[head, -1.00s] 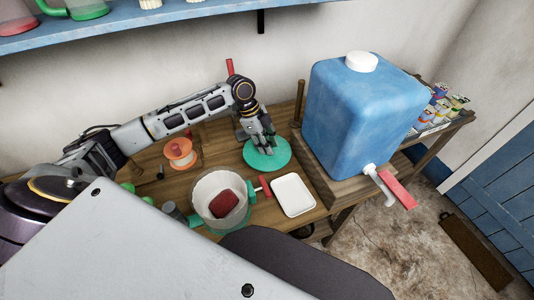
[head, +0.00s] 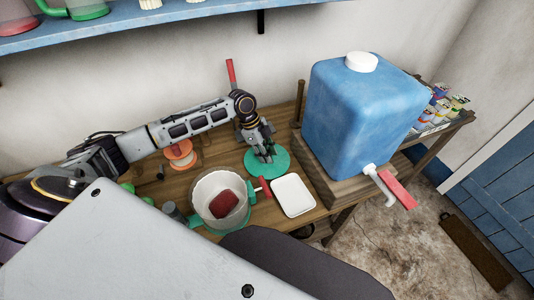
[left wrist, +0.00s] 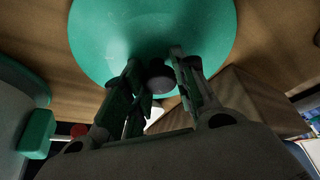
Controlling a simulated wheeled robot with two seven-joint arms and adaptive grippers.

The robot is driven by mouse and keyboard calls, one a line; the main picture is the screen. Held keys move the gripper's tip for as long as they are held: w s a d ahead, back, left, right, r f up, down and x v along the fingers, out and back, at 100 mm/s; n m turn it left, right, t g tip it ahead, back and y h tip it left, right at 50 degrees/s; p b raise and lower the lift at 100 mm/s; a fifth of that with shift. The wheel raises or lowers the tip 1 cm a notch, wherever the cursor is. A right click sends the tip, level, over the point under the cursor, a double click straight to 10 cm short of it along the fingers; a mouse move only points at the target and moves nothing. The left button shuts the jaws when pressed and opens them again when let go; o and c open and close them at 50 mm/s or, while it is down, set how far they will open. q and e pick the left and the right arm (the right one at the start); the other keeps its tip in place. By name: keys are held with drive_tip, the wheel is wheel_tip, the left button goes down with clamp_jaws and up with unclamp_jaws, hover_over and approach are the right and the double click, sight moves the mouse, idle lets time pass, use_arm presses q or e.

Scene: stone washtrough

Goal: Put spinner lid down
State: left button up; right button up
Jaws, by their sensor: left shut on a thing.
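The spinner lid is a flat green disc (head: 281,166), lying level at the table top just behind the white tray. I cannot tell whether it touches the wood. My left gripper (head: 266,155) comes down on it from above and is shut on its dark knob. In the left wrist view the lid (left wrist: 150,25) fills the top, with the knob (left wrist: 157,78) between the fingers. The spinner bowl (head: 199,188), whitish with a dark red thing inside, stands open to the left of the lid and nearer me. My right gripper is out of view.
A white tray (head: 293,195) sits just in front of the lid. A big blue water container (head: 355,115) on a wooden block stands close on the right. An orange spool (head: 181,155) is further left. A red-handled item (head: 263,187) lies between bowl and tray.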

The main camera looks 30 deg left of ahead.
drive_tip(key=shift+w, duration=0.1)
use_arm(q)
drive_tip(key=o, duration=0.9)
drive_tip(key=shift+f, duration=0.1)
drive_tip(key=shift+c, duration=0.2)
drive_tip(key=shift+o, duration=0.8)
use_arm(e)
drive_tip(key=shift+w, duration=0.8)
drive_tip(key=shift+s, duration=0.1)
